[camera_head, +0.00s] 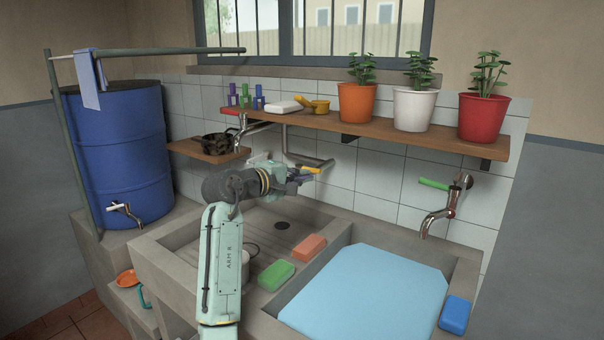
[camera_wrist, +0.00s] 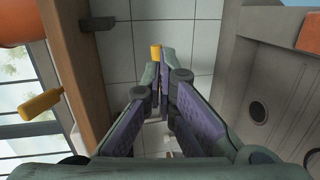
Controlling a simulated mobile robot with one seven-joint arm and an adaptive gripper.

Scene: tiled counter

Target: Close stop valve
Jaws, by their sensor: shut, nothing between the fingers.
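A yellow lever handle (camera_head: 309,169), which looks like the stop valve's handle, shows by the wall below the shelf, next to a metal pipe (camera_head: 311,160). My gripper (camera_head: 301,177) is beside it, in front of the tiled wall. In the wrist view my gripper (camera_wrist: 162,70) has its purple-padded fingers drawn together at the tips, with nothing held. The yellow handle (camera_wrist: 156,50) shows just beyond the tips; I cannot tell whether they touch it. The valve body is hidden behind my gripper.
A green-handled tap (camera_head: 437,201) is at right and a red-handled tap (camera_head: 237,129) at left.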

